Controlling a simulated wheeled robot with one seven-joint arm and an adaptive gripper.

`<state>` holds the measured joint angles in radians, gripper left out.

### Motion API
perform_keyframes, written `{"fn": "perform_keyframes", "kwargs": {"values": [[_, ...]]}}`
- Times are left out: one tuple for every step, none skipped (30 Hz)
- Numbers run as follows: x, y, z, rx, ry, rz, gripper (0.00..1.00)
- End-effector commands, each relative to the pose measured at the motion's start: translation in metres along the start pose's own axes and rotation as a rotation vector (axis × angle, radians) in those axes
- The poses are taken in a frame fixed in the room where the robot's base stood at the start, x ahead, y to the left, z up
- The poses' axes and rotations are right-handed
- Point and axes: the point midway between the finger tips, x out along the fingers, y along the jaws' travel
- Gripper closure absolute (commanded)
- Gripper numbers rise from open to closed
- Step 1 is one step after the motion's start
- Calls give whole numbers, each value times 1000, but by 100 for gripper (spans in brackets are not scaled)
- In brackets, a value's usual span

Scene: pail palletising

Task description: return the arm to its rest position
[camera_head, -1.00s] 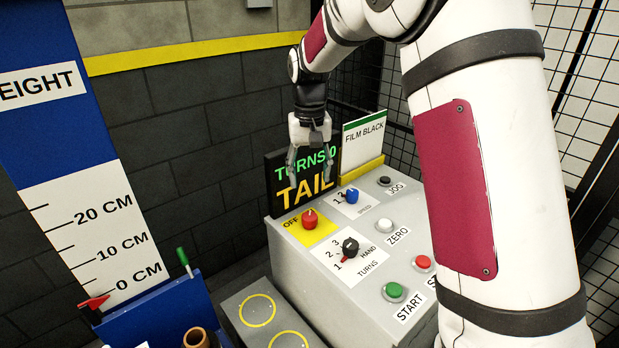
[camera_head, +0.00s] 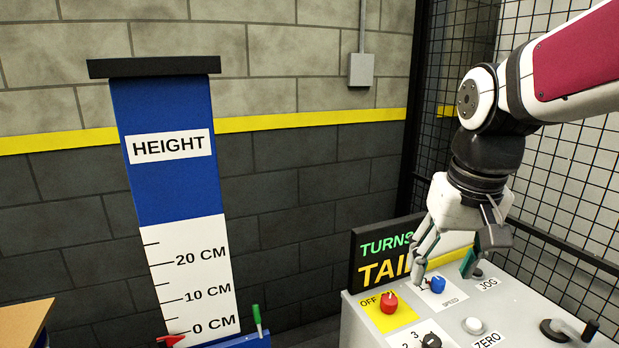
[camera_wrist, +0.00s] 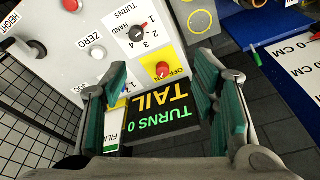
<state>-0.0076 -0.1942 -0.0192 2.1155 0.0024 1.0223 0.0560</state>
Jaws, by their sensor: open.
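My gripper (camera_head: 445,264) is open and empty, hanging from my arm at the right of the head view. It points down in front of the display and above the back of the grey control panel (camera_head: 530,305). In the wrist view its two green-padded fingers (camera_wrist: 160,75) stand wide apart with nothing between them held. Behind them show the display (camera_wrist: 165,112) reading TURNS 0 and TAIL, and the red OFF/ON knob (camera_wrist: 162,70). In the head view the red knob (camera_head: 389,303) and blue speed knob (camera_head: 438,284) lie beneath the gripper; I cannot tell whether it touches anything.
A blue and white height scale (camera_head: 180,230) stands at the left, with a blue tray (camera_head: 240,341) at its foot. A black mesh fence (camera_head: 570,170) is close on the right. A grey box (camera_head: 361,70) hangs on the back wall. The air between scale and panel is clear.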

Motion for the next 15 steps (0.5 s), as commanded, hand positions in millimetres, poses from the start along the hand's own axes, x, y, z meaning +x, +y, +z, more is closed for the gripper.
{"fn": "perform_keyframes", "kwargs": {"values": [[-9,1,19,-7,23,-1,46],[-13,2,30,-11,33,-1,46],[-16,3,43,-17,47,-1,46],[-18,4,54,-21,57,-1,46],[-20,4,64,-25,68,-1,46],[-22,5,77,-31,83,-1,46],[-23,6,87,-36,93,-1,46],[-23,6,97,-40,102,-1,46],[-23,7,108,-46,114,0,46],[-23,8,116,-49,122,0,46],[-22,8,124,-52,130,1,46],[-21,9,133,-56,140,2,46],[-20,9,138,-59,145,2,46],[-19,10,143,-61,151,3,46],[-18,10,149,-64,156,3,46]]}}
